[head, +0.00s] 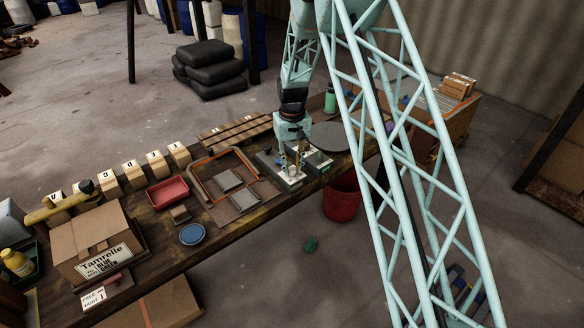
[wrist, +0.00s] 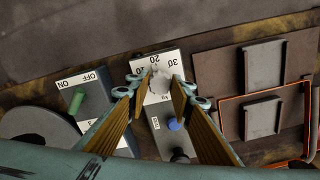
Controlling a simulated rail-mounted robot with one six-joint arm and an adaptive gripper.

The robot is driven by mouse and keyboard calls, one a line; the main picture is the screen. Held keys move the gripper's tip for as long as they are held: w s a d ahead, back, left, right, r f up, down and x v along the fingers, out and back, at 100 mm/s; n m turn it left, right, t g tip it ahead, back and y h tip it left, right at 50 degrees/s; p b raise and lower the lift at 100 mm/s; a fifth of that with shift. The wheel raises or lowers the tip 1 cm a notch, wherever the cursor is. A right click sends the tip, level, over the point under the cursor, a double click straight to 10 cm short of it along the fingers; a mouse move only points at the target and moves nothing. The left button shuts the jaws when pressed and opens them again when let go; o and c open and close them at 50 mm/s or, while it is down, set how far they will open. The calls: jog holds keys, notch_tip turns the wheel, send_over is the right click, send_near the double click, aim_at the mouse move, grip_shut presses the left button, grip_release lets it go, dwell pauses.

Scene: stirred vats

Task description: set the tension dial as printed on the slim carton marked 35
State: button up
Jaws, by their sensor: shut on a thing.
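In the wrist view, the tension dial (wrist: 160,82) is a pale round knob on a white plate with upside-down numbers; 20 and 30 are readable. My gripper (wrist: 162,86) has its two tan fingers closed on the knob from both sides. The pointer and exact setting cannot be made out. In the head view my gripper (head: 291,138) reaches down over the small control boxes (head: 291,182) on the bench. I cannot pick out a slim carton marked 35 in either view.
An orange-rimmed tray (head: 207,196), red tray (head: 167,191) and large Tamrelle carton (head: 84,232) stand on the bench to the left.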

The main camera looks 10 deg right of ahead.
aim_at(292, 169)
jog(key=n, duration=0.4)
jog(key=shift+n, duration=1.8)
jog(key=o, duration=0.9)
jog(key=shift+c, duration=0.2)
jog(key=shift+r, duration=0.1)
notch_tip(292, 169, up, 12)
